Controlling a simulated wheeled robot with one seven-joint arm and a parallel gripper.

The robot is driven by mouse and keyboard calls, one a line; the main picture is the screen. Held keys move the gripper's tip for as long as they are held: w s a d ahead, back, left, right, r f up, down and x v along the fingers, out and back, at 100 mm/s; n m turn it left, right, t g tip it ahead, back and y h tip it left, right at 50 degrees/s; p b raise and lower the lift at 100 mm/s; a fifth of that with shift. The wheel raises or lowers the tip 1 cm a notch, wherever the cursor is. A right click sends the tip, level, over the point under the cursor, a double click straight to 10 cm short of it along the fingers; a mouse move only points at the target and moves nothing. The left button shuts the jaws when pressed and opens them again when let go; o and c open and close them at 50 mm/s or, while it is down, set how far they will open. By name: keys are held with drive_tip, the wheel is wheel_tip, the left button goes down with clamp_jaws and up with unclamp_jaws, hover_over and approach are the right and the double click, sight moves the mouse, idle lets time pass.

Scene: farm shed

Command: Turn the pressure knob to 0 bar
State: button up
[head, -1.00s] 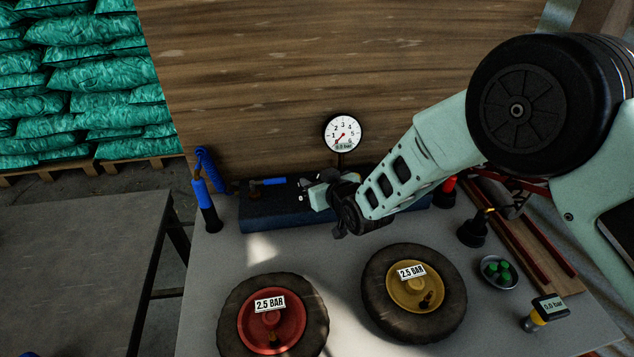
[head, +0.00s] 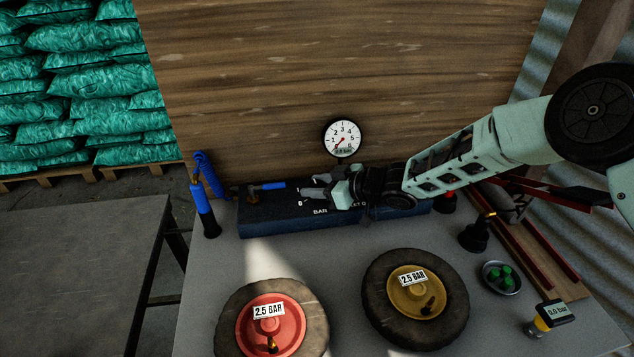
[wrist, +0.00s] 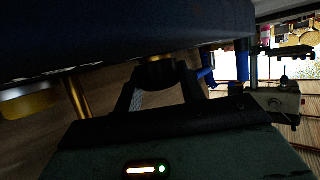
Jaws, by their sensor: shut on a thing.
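In the head view the knob is hidden by my gripper and wrist. The box face shows a "0" and the word "BAR", partly covered. The round white gauge (head: 343,138) stands above the box. Its red needle points to the lower left, near 0, and its small display seems to read 0.0 bar.
A red-hubbed tyre (head: 272,318) and a yellow-hubbed tyre (head: 415,298), both labelled 2.5 BAR, lie in front. A blue-handled tool (head: 205,210) is left. A black funnel-like piece (head: 477,234), a bowl of green caps (head: 502,278) and a handheld gauge (head: 549,315) are right.

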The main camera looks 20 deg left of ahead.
drive_tip(key=shift+r+n+g, duration=0.1)
drive_tip(key=shift+n+g, duration=0.2)
idle(0.4)
drive_tip(key=o, duration=1)
drive_tip(key=shift+c, duration=0.2)
drive_tip(key=b+v, duration=0.1)
drive_tip(key=v, duration=1.6)
drive_tip(key=shift+d, duration=0.25)
drive_tip(key=shift+w, duration=0.1)
